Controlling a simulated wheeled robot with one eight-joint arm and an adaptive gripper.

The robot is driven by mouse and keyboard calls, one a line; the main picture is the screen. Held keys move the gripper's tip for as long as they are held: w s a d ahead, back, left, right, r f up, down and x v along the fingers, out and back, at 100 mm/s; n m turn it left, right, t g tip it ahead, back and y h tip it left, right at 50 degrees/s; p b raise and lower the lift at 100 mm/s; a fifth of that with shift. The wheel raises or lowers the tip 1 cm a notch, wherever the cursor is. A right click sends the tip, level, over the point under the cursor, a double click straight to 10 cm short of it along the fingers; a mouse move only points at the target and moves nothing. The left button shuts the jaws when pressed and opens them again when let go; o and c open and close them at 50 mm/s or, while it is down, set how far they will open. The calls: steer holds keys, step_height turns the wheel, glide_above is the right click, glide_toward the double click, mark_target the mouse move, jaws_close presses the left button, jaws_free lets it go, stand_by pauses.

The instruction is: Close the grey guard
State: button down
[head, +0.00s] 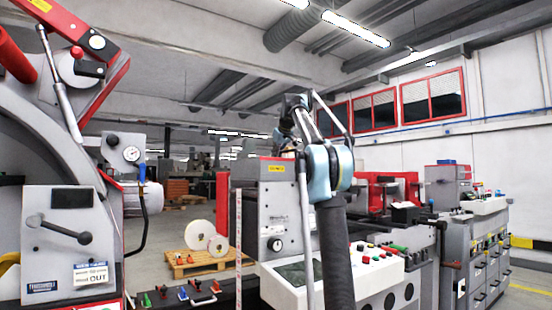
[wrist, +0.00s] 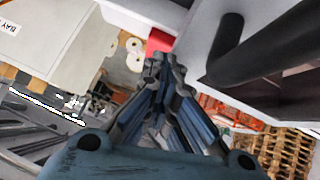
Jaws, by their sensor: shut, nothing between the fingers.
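My gripper (wrist: 165,68) is shut and empty in the wrist view; its blue-grey fingers meet near the picture's upper middle. A pale grey panel (wrist: 200,32) with a dark round bar (wrist: 226,45) lies just right of and beyond the fingertips; I cannot tell if they touch it. In the head view my arm rises in the middle, and the fingertips cannot be made out there. A grey machine (head: 70,235) with a black lever stands at the left, with a raised red-and-grey part above it. I cannot tell for sure which grey part is the guard.
A wooden pallet (head: 205,262) with white rolls (head: 200,235) is on the floor behind. A grey press with a control panel (head: 375,262) stands behind and right of my arm. A box with lettering (wrist: 30,40) and a wicker-like surface (wrist: 285,150) show in the wrist view.

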steer(key=shift+d+f, duration=0.2)
steer(key=v, duration=1.1)
steer(key=shift+s+a+r, duration=0.1)
steer(key=shift+s+r, duration=0.1)
steer(key=shift+r, duration=0.1)
steer(key=shift+s+r, duration=0.1)
